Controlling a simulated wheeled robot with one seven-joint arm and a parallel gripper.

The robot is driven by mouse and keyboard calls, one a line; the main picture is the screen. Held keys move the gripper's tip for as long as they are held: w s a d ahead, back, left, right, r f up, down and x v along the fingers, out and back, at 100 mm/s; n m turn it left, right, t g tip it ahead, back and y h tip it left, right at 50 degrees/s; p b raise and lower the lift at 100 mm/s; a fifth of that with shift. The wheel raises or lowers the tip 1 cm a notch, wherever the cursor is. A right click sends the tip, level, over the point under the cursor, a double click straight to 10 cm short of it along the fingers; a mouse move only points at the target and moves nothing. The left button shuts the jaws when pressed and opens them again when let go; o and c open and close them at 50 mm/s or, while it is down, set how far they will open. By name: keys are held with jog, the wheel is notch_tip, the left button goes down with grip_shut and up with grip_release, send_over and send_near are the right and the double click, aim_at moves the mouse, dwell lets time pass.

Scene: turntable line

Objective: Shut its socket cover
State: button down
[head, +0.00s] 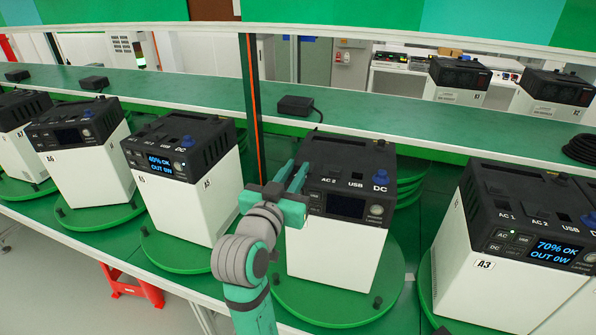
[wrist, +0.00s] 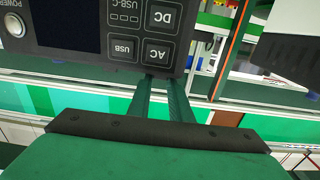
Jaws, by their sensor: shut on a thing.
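A black-and-white power unit (head: 337,248) stands upright on a green turntable (head: 330,310) in the middle of the head view. Its display (head: 346,206) is dark. Its top carries AC 2, USB and DC sockets, with a blue cap (head: 381,176) at DC. My gripper (head: 294,177) reaches over the unit's left top front edge, where the first AC socket would be. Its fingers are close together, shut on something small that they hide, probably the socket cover. In the wrist view the fingertips (wrist: 160,80) are by the upside-down AC button on the front panel (wrist: 110,35).
Unit A3 (head: 500,285), reading 70% OK, stands close on the right. A unit reading 40% OK (head: 190,205) stands on the left, with others beyond. A dark post with an orange strip (head: 251,110) rises behind my gripper. A green shelf (head: 220,98) runs behind.

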jog(key=shift+w+a, duration=0.1)
jog(key=c, duration=1.6)
grip_release()
jog(key=shift+w+a, duration=0.2)
jog(key=shift+w+d, duration=0.1)
jog(key=v, duration=1)
jog(key=shift+s, duration=0.4)
